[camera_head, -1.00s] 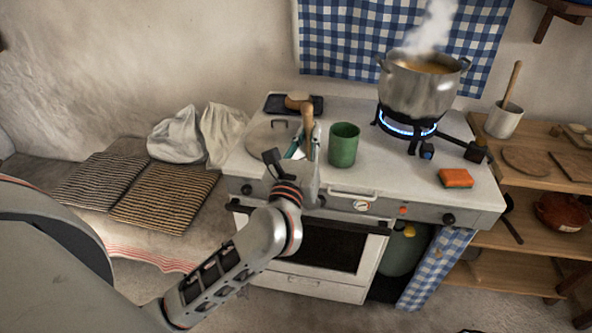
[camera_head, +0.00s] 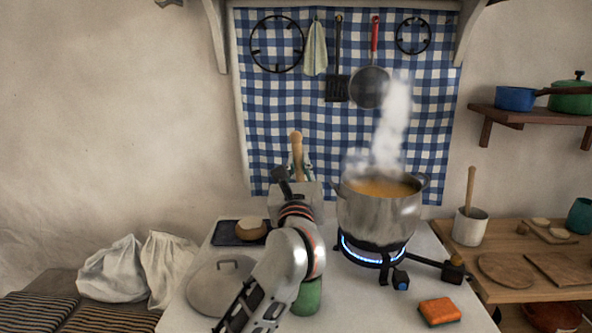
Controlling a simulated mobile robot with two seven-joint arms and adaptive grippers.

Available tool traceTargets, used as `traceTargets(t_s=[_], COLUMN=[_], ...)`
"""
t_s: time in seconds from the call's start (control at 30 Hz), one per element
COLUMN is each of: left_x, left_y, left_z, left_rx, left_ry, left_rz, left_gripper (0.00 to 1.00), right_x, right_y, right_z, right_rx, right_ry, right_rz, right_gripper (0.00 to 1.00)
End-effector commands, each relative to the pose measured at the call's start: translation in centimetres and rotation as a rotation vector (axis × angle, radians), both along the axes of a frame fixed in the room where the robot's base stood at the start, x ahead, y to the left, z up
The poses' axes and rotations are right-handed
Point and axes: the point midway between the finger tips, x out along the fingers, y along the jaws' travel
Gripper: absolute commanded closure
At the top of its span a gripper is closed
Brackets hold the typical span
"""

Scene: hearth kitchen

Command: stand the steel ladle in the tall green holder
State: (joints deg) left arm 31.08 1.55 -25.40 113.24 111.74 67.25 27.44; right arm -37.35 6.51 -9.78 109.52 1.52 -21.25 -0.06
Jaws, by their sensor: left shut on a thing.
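My left gripper (camera_head: 298,176) is raised over the back of the stove, shut on an upright wooden-handled thing (camera_head: 296,147). Only the handle shows above the jaws. The lower part is hidden behind the gripper, so I cannot tell whether it is the steel ladle. The green holder (camera_head: 307,298) stands on the stove top, mostly hidden behind my left forearm. The gripper appears above and beyond it in the picture. My right gripper is not in view.
A steaming steel pot (camera_head: 380,212) sits on the lit burner, right of my gripper. A lid (camera_head: 218,290) and dark tray (camera_head: 228,240) lie left, with a small round brown thing (camera_head: 252,230). An orange sponge (camera_head: 439,311) lies front right. Utensils hang on the checked cloth (camera_head: 270,100).

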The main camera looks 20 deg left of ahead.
Motion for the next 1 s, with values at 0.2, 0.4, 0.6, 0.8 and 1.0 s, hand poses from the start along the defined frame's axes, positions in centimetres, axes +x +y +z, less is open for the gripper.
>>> traceTargets(t_s=[0.2, 0.4, 0.6, 0.8, 1.0], left_x=[0.0, -0.2, -0.3, -0.4, -0.4], left_y=[0.0, 0.1, 0.2, 0.3, 0.4], left_z=[-0.9, -2.3, -3.8, -5.3, -6.8], left_rx=[0.003, 0.002, 0.001, 0.001, 0.001], left_ry=[0.001, 0.002, -0.002, -0.001, 0.000], left_rz=[0.001, 0.000, -0.001, -0.001, -0.001], left_gripper=[1.00, 1.00, 1.00, 1.00, 1.00], right_x=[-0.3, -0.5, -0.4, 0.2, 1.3], right_y=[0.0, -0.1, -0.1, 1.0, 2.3], right_z=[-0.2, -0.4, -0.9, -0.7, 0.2], right_rx=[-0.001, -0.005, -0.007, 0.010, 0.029], right_ry=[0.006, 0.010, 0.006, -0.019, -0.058], right_rz=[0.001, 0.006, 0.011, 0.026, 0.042], right_gripper=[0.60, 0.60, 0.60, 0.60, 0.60])
